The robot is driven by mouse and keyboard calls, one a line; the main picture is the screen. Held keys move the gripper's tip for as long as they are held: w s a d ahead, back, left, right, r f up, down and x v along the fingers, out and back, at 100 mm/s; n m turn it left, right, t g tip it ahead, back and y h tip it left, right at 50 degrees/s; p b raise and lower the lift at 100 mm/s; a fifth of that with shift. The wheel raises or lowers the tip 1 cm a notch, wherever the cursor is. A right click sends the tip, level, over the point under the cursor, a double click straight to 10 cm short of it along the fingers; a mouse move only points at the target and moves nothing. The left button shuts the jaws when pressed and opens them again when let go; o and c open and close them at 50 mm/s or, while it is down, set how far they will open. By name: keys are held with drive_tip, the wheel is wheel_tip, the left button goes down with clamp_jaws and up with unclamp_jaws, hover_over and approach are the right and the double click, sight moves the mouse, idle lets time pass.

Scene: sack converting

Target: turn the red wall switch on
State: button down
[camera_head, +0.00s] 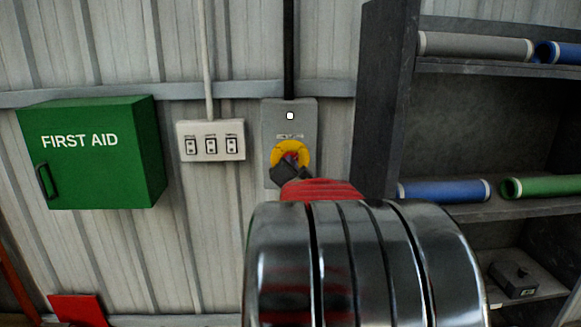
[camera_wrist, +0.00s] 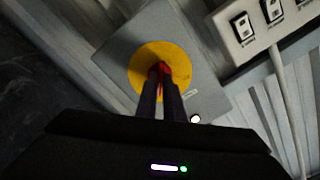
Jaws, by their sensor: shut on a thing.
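The red switch knob (camera_wrist: 161,70) sits at the middle of a yellow disc (camera_wrist: 145,57) on a grey wall box (camera_wrist: 205,65). In the head view the yellow disc (camera_head: 302,152) shows on the lower part of the grey box (camera_head: 270,125), with a small white lamp (camera_head: 290,116) above it. My gripper (camera_wrist: 161,83) is shut on the red knob, its two dark fingers on either side. In the head view my gripper (camera_head: 290,171) and wrist cover most of the knob, so its angle is hard to read.
A white three-switch panel (camera_head: 211,152) is left of the grey box. A green first aid cabinet (camera_head: 95,155) juts from the wall farther left. A dark shelf (camera_head: 386,100) with several rolls stands close on the right. A red object (camera_head: 77,309) is low at left.

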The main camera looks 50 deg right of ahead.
drive_tip(key=shift+d+f, duration=0.1)
drive_tip(key=c, duration=1.9)
unclamp_jaws()
drive_tip(key=shift+o, duration=0.2)
